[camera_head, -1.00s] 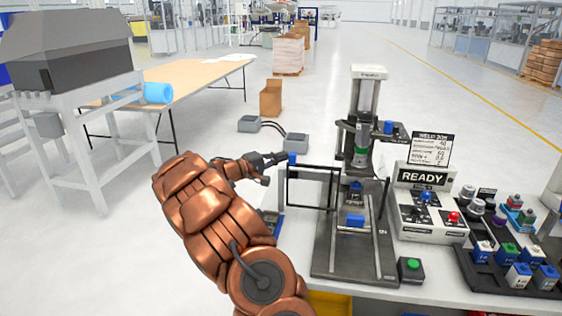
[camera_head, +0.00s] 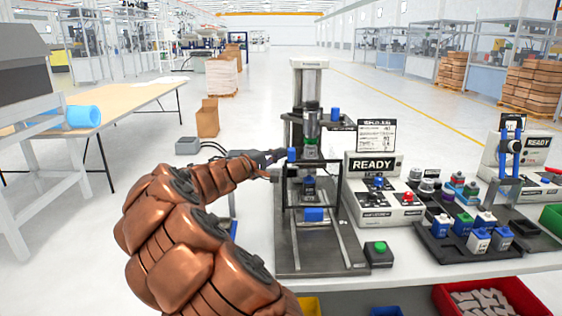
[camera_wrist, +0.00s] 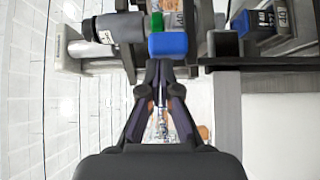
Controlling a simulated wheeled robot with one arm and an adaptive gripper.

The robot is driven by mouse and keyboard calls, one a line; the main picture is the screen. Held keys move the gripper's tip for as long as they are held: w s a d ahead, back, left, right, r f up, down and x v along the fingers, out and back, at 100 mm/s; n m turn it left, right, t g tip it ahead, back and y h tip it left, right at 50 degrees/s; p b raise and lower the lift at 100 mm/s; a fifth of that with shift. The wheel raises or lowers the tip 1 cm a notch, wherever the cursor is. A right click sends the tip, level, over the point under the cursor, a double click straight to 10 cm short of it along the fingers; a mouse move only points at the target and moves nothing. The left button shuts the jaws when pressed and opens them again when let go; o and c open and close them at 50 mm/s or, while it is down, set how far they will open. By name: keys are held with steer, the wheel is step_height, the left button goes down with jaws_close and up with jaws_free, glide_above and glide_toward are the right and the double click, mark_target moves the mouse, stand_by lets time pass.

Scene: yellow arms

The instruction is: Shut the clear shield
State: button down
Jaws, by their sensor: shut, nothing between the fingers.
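The clear shield (camera_head: 315,207) is a see-through pane in a dark frame, standing across the front of the press (camera_head: 310,85). Whether it sits fully against the press is hard to tell. A blue knob (camera_head: 291,155) sits at its upper left corner. My gripper (camera_head: 277,157) is shut and empty, just left of this knob. In the wrist view the closed fingertips (camera_wrist: 160,63) are right at the blue knob (camera_wrist: 168,44), touching or almost touching it.
A READY control box (camera_head: 380,190) and a green button box (camera_head: 378,254) stand right of the press. A black tray (camera_head: 470,240) of small parts lies further right, with a red bin (camera_head: 492,297) below.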

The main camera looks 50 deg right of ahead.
steer(key=shift+s+d, duration=0.15)
steer(key=shift+s, duration=0.1)
steer(key=shift+s+d, duration=0.1)
steer(key=shift+s, duration=0.05)
steer(key=w+a+b, duration=0.2)
steer(key=w+a, duration=0.3)
steer(key=a, duration=0.7)
steer(key=shift+a, duration=0.4)
steer(key=shift+w, duration=0.1)
